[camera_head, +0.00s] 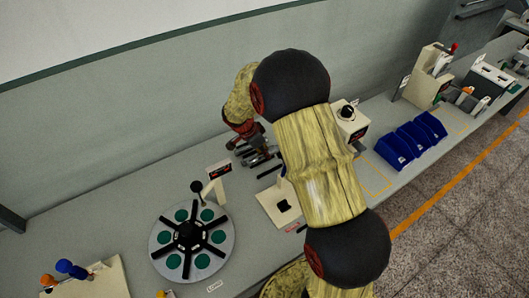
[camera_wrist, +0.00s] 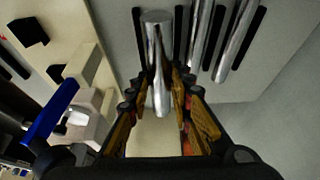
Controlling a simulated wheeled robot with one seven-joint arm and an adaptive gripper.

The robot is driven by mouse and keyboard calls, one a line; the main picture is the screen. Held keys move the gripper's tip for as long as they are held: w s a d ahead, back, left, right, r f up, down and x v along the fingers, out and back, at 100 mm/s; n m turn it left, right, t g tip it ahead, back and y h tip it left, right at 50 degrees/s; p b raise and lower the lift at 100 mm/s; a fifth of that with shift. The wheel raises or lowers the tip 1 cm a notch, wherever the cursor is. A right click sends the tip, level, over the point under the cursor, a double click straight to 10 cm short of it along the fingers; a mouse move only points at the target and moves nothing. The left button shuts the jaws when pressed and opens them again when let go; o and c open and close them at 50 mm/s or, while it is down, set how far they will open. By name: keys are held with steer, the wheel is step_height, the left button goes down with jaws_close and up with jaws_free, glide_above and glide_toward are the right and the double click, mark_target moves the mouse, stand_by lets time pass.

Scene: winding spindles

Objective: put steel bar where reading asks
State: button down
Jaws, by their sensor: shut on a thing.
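My gripper (camera_wrist: 158,115) is shut on a steel bar (camera_wrist: 155,45), a shiny cylinder standing up between the two fingers in the wrist view. Other steel bars (camera_wrist: 197,40) (camera_wrist: 237,42) lie beside it, by dark slots on a grey surface. In the head view my gripper (camera_head: 257,155) is over the bench behind the cream stand, and my arm hides part of that area. A small dark display (camera_head: 220,169) with red marks sits on a cream post; its reading is too small to make out. A cream plate (camera_head: 270,208) with a black square stands in front of my gripper.
A round grey disc (camera_head: 159,245) with green spots and black spokes is left of the plate. Blue bins (camera_head: 393,150) and a cream box with a black knob (camera_head: 347,112) stand to the right. A blue-handled piece (camera_wrist: 48,112) is left of my gripper.

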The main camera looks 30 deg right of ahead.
steer(key=shift+f, duration=0.15)
steer(key=shift+f+b, duration=0.55)
steer(key=shift+f, duration=1.7)
steer(key=shift+f+b, duration=0.35)
steer(key=shift+b, duration=0.05)
steer(key=c, duration=1.6)
jaws_free()
steer(key=shift+c, duration=0.2)
steer(key=shift+o, duration=0.7)
steer(key=v, duration=1.2)
